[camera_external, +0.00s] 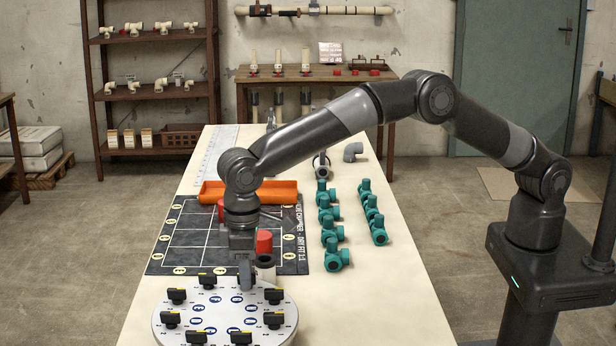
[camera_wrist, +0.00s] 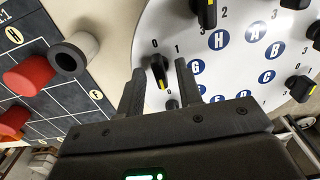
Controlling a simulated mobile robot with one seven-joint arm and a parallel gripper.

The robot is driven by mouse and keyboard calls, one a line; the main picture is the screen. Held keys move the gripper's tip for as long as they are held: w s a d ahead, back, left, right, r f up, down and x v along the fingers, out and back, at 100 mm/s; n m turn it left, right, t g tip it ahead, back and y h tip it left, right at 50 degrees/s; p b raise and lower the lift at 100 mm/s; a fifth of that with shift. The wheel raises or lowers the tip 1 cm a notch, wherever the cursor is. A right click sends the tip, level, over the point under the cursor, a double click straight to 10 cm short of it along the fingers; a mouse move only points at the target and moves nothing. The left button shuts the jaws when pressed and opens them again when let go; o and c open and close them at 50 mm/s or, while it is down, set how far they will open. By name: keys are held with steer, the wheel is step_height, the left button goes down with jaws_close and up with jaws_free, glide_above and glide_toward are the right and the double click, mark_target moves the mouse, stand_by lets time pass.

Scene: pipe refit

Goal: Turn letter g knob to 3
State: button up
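A round white dial plate (camera_wrist: 230,110) carries black knobs with yellow marks and blue letter discs. It lies at the near end of the table in the external view (camera_external: 224,331). The letter G disc (camera_wrist: 196,67) faces a black knob (camera_wrist: 158,68) in the wrist view. This knob's yellow mark shows at its lower end; its exact number cannot be read. My gripper (camera_wrist: 158,75) is open, with its two fingers on either side of this knob and visible gaps between. In the external view my gripper (camera_external: 247,277) is low at the plate's far edge, partly hiding that area.
A grey hollow cylinder (camera_wrist: 76,54) stands close beside the plate, with red cylinders (camera_wrist: 28,75) on the dark gridded mat. Neighbouring knobs, such as the one by H (camera_wrist: 207,12), are near. Teal valves (camera_external: 331,235) and an orange tray (camera_external: 270,192) lie farther back.

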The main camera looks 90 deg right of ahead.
jaws_close()
stand_by(0.3)
steer(key=shift+n, duration=0.7)
jaws_free()
steer(key=shift+r, duration=0.1)
step_height(320, 180, up, 11)
